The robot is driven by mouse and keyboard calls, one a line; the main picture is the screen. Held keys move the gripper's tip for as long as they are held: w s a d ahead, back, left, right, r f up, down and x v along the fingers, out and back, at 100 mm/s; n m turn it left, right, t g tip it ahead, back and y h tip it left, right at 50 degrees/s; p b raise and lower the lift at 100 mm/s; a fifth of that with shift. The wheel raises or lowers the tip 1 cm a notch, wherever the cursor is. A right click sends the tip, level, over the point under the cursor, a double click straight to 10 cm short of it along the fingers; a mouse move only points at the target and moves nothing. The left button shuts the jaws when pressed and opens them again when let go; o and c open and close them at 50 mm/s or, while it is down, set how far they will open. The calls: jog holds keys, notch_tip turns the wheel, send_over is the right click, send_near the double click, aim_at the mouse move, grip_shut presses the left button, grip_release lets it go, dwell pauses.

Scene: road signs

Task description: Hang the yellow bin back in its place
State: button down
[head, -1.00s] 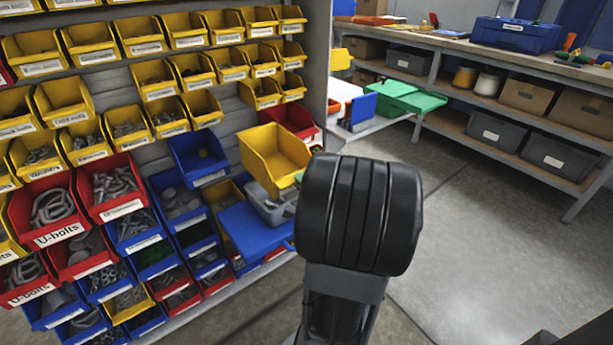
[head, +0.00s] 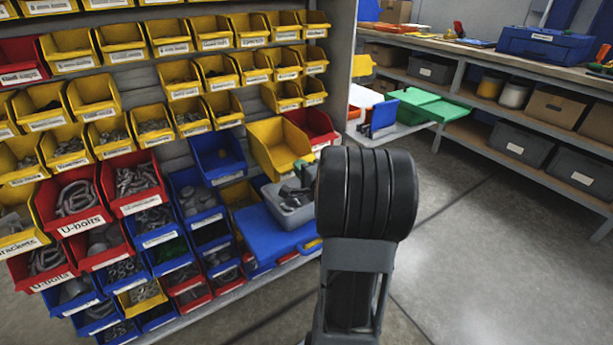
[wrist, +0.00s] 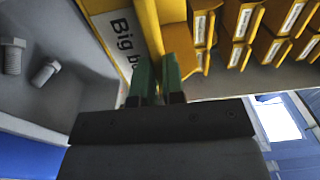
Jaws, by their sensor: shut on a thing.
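The yellow bin (head: 280,148) is upright at the right end of the bin rack, between a blue bin and a red bin. I cannot tell whether its back touches the rack. In the wrist view, the green fingertips of my gripper (wrist: 157,78) are closed on the rim of the yellow bin's labelled wall (wrist: 150,25). Its label reads "Big b…" and is partly cut off. In the head view, my arm hides most of the gripper.
A red bin (head: 312,124) sits right behind the yellow bin, and a blue bin (head: 217,153) is to its left. A grey tub (head: 290,212) and a blue case (head: 268,236) lie below. Several filled bins cover the rack. The floor at right is clear.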

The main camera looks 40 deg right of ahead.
jog(key=shift+w+d+b, duration=0.2)
jog(key=shift+w+b, duration=0.2)
jog(key=shift+w, duration=1.2)
jog(key=shift+w+d+b, duration=0.2)
jog(key=shift+w+b, duration=0.2)
jog(key=shift+w, duration=1.15)
jog(key=shift+w+d+b, duration=0.2)
jog(key=shift+w+b, duration=0.2)
jog(key=shift+w, duration=1.2)
jog(key=shift+w+r+p, duration=0.1)
jog(key=shift+w+p, duration=0.2)
jog(key=shift+w, duration=0.05)
jog(key=shift+w+d+p, duration=0.2)
jog(key=shift+w+p, duration=0.15)
jog(key=shift+w, duration=0.65)
jog(key=shift+s+f, duration=0.1)
jog(key=shift+f, duration=1.05)
jog(key=c, duration=1.1)
grip_release()
